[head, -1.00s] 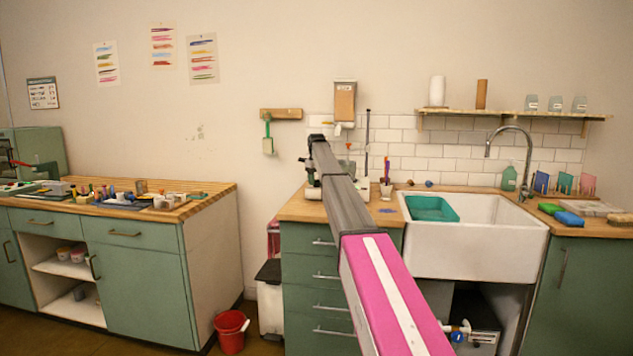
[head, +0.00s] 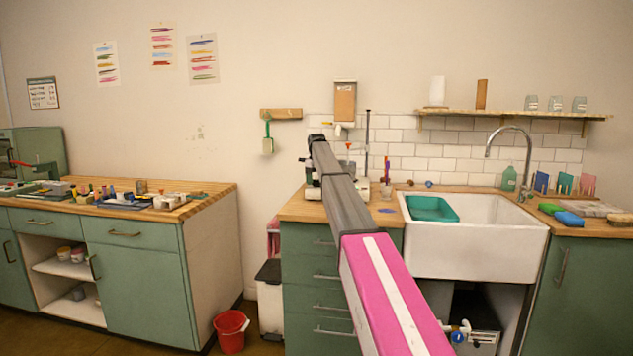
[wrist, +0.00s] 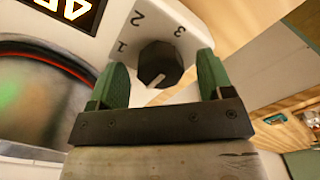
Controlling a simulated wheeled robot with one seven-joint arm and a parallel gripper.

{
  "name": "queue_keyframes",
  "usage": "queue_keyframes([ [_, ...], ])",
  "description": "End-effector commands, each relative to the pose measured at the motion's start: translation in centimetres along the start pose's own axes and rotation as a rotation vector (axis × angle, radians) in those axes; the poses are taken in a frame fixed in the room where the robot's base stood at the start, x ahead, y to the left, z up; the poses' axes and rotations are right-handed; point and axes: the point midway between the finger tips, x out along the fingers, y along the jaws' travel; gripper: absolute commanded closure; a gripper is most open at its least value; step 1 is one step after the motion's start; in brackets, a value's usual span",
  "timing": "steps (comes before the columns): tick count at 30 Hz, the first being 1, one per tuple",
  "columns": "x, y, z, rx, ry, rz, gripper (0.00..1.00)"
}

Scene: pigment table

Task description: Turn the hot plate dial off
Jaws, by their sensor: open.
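The hot plate dial (wrist: 160,62) is a black knob on a white panel in the wrist view. The numbers 1, 2 and 3 are printed around its upper side. A light pointer mark on the knob faces the lower left of the picture, away from these numbers. My gripper (wrist: 163,66) is open, with one green finger on each side of the dial. Gaps show between fingers and knob, and I see no contact. The round hot plate surface (wrist: 35,100) is at the left. In the head view my arm hides most of the hot plate.
A lit display (wrist: 68,8) is at the wrist view's upper left. In the head view, a thin upright rod (head: 367,140) stands near my arm. The white sink (head: 475,240) with a teal tub (head: 432,208) is to the right. The wooden counter (head: 300,208) has little free room.

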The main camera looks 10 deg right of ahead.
Motion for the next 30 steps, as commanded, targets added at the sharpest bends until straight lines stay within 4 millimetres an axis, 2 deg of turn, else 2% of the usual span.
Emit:
queue_keyframes([
  [5, -1.4, 0.0, -0.1, 0.000, 0.001, 0.000, 0.27],
  [15, -7.5, 0.1, -0.1, 0.000, 0.002, 0.001, 0.27],
  [21, -10.2, 0.0, -0.1, -0.001, 0.001, 0.001, 0.27],
  [30, -10.6, 0.0, 0.0, -0.001, 0.000, 0.000, 0.27],
])
